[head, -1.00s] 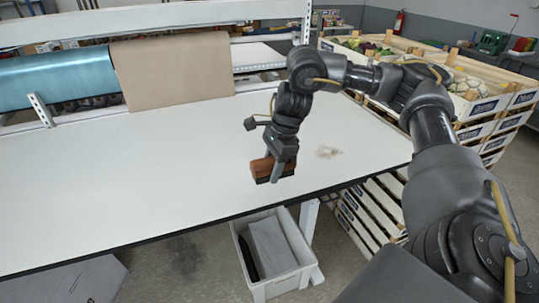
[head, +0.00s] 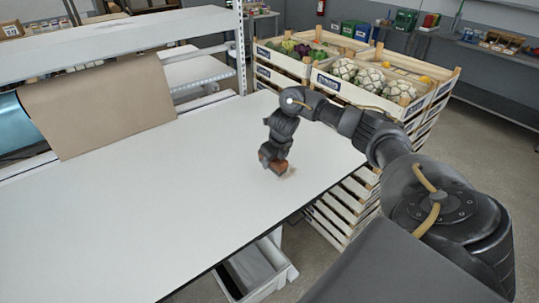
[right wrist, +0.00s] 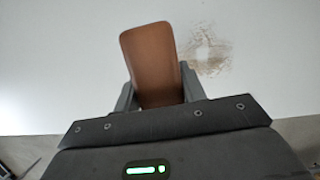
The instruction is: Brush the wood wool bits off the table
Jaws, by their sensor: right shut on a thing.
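My right gripper (head: 273,158) is shut on a brown wooden brush (head: 279,168) over the right end of the white table (head: 150,220). In the right wrist view the brush (right wrist: 152,62) sits between the two grey fingers, its smooth brown back facing the camera. The wood wool bits (right wrist: 207,53) are a thin tan patch on the table just right of the brush in that view. In the head view the bits (head: 290,173) are partly hidden beside the brush. I cannot tell whether the bristles touch the tabletop. My left gripper is out of view.
A grey-white bin (head: 262,272) stands on the floor below the table's front edge. Crates of cauliflower and other vegetables (head: 372,78) are stacked beyond the table's right end. Brown paper (head: 100,100) hangs from a roll at the back left. The table's middle is clear.

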